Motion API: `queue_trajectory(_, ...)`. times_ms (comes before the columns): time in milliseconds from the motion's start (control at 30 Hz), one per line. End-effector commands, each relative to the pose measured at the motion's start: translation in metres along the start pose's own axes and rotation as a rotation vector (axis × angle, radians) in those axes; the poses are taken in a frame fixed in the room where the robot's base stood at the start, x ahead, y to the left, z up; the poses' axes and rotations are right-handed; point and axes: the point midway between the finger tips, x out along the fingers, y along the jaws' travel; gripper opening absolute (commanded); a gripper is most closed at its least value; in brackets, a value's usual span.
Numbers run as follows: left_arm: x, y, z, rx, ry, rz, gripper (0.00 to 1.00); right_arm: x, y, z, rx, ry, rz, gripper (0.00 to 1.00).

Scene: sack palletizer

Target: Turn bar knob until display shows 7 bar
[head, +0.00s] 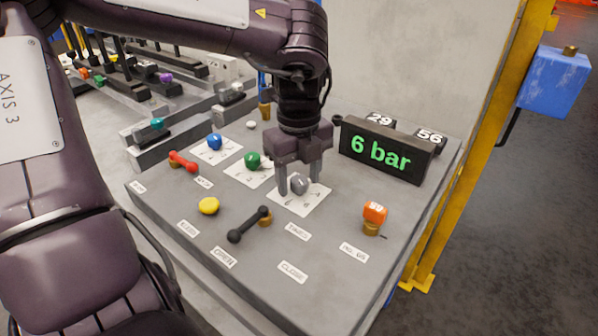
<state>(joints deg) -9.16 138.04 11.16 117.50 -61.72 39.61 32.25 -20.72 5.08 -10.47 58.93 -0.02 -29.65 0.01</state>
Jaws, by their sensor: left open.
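The display (386,156) stands at the back right of the grey panel and reads "6 bar" in green. My left gripper (299,190) comes down from above over a grey knob (299,183) on a white dial card (302,202). Its two fingers are apart, one on each side of the grey knob; I cannot tell whether they touch it. The card's markings are too small to read, and the gripper partly hides the knob. A green knob (252,160) and a blue knob (214,142) sit on their own cards to the left. My right gripper is not in view.
A red handle (184,161), yellow button (209,206), black lever (249,224) and orange knob (374,214) are spread over the panel (330,281). Small counters (429,137) stand behind the display. A yellow post (480,150) rises at the right. The panel's front right is clear.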

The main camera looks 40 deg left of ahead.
Motion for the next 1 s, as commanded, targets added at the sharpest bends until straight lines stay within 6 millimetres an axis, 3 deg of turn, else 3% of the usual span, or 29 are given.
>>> queue_trajectory(67,0.000,0.000,0.000,0.000,0.000,0.000,0.52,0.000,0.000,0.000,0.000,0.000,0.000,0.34)
queue_trajectory(400,0.000,0.000,0.000,0.000,0.000,0.000,0.09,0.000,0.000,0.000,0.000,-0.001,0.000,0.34)
queue_trajectory(700,-0.002,0.000,0.000,0.041,0.000,0.001,0.08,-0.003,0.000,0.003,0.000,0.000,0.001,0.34)
queue_trajectory(1000,-0.003,0.000,0.000,0.223,0.000,0.001,0.08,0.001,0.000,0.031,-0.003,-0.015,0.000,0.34)
